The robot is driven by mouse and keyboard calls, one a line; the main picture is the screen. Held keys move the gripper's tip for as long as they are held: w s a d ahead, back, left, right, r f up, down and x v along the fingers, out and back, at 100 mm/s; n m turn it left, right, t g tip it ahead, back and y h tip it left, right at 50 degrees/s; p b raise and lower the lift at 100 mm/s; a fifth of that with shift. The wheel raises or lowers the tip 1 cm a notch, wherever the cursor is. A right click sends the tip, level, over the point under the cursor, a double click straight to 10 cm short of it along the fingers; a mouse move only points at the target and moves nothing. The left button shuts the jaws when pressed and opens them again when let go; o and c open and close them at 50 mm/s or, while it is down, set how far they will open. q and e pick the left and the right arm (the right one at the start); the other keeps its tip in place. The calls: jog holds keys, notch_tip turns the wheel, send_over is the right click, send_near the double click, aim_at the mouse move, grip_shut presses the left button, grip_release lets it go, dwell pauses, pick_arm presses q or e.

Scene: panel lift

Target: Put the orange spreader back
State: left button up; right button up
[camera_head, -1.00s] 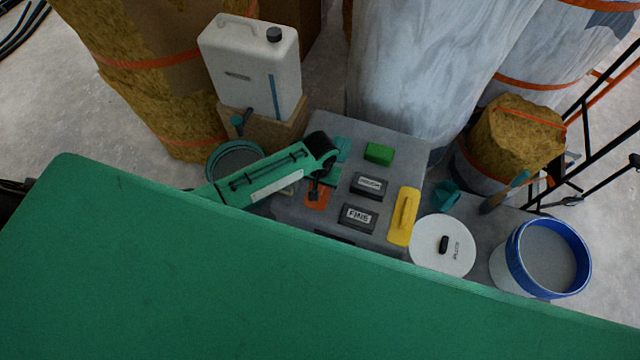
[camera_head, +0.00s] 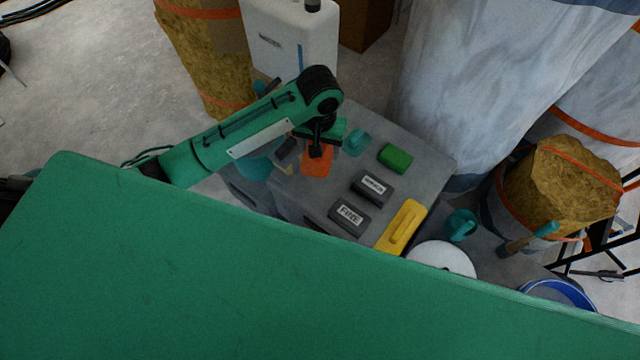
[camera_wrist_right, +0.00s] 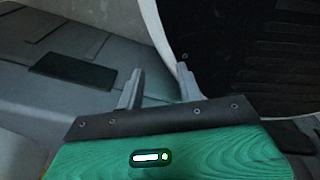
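The orange spreader (camera_head: 317,163) shows in the head view at the left part of the grey box top (camera_head: 330,200), partly covered by my left gripper. My left gripper (camera_head: 316,150) comes in from the left and is right over the spreader. Its fingertips are dark and small, so I cannot tell whether they are shut on it, or whether the spreader touches the box top. My right gripper is not in the head view. In the right wrist view its two grey fingers (camera_wrist_right: 158,88) stand apart with nothing between them.
On the box are a teal piece (camera_head: 357,142), a green block (camera_head: 394,158), two dark labelled blocks (camera_head: 370,187) (camera_head: 349,217) and a yellow float (camera_head: 402,228). A white canister (camera_head: 290,45) stands behind. A large green surface (camera_head: 200,270) fills the foreground.

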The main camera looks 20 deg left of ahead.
aim_at(319, 187)
pick_arm(q)
notch_tip(319, 187, down, 18)
jog(key=shift+r+b, duration=0.2)
jog(key=shift+b, duration=0.25)
jog(key=shift+f, duration=0.35)
pick_arm(e)
jog(key=shift+w+a, duration=0.1)
jog(key=shift+w, duration=0.75)
jog(key=shift+s, duration=0.15)
pick_arm(q)
jog(key=o, duration=0.9)
jog(key=shift+f, duration=0.1)
pick_arm(e)
jog(key=shift+s, duration=0.2)
jog(key=shift+f, duration=0.1)
pick_arm(q)
notch_tip(319, 187, up, 12)
jog(key=shift+r+p, duration=0.15)
jog(key=shift+p, duration=0.25)
pick_arm(e)
jog(key=shift+s+a, duration=0.1)
jog(key=shift+s, duration=0.3)
